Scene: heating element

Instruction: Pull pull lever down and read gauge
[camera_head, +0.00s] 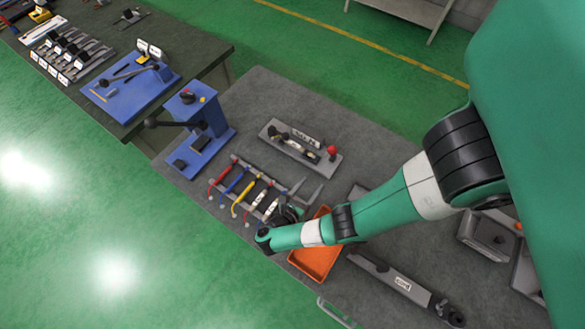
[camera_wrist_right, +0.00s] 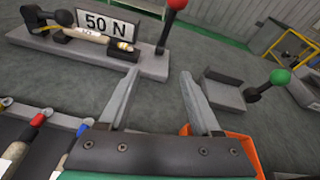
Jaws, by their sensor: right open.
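A grey fixture (camera_head: 275,137) on the table carries a lever with a red ball knob (camera_head: 332,150) at its right end. In the right wrist view the lever (camera_wrist_right: 164,35) stands up, its red knob (camera_wrist_right: 177,4) at the top edge. A pale cylindrical body (camera_wrist_right: 86,36), perhaps the gauge, lies along the fixture by a "50 N" sign (camera_wrist_right: 108,23); no reading is legible. My right gripper (camera_head: 306,191) is open and empty, on the near side of the fixture and apart from it. It also shows in the wrist view (camera_wrist_right: 160,85). My left gripper is out of view.
An orange tray (camera_head: 317,264) lies under my right arm. Coloured-handled tools (camera_head: 240,190) stand in a rack left of the gripper. A blue press (camera_head: 205,120) is further left. A green-knobbed lever (camera_wrist_right: 280,77) is right in the wrist view. Bare table lies between gripper and fixture.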

